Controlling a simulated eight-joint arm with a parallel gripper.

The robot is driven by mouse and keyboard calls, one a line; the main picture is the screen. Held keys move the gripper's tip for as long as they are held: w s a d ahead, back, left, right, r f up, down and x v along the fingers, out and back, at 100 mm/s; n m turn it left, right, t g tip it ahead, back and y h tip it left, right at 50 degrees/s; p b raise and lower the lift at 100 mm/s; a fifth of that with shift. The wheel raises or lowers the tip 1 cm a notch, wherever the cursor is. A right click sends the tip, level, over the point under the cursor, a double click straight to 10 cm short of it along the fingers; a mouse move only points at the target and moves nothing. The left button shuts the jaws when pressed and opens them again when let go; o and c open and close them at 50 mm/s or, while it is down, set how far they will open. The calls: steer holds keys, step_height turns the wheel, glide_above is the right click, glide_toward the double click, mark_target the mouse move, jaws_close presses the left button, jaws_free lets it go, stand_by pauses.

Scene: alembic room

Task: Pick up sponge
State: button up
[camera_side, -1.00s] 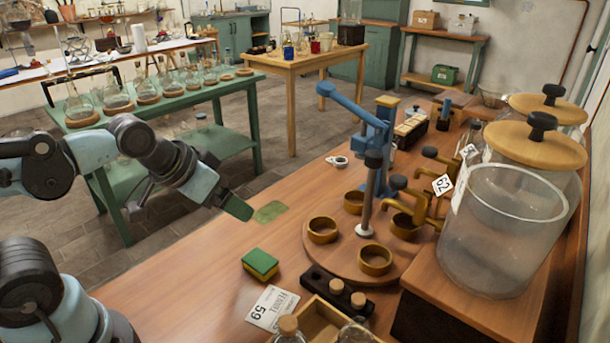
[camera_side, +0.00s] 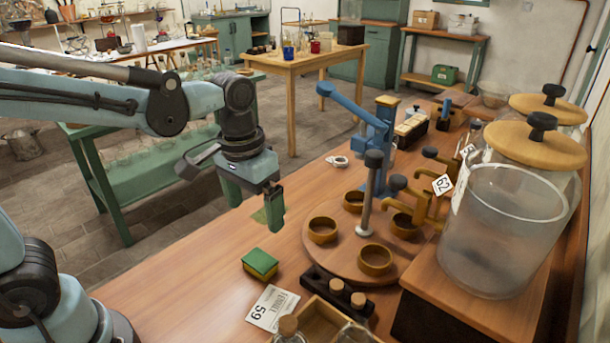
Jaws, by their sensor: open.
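The sponge (camera_side: 260,264), green on top and yellow below, lies flat on the wooden bench, left of the round wooden board. My gripper (camera_side: 254,206) points down above the bench, behind the sponge in the picture and apart from it. Its two green-tipped fingers are spread open with nothing between them. A green patch on the bench is partly hidden behind the right finger.
A round board (camera_side: 338,258) with several brass rings and a blue-handled press (camera_side: 378,125) stands right of the sponge. The bench left of the sponge is clear.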

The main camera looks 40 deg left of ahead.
glide_above(260, 259)
steer(key=shift+g, duration=0.4)
steer(key=f, duration=0.7)
steer(key=shift+d, duration=0.35)
steer(key=shift+a+f, duration=0.2)
steer(key=shift+f, duration=0.75)
steer(key=shift+a+f, duration=0.15)
steer(key=shift+f, duration=1.6)
steer(key=shift+c, duration=0.3)
steer(key=c, duration=1.1)
steer(key=shift+o, duration=0.2)
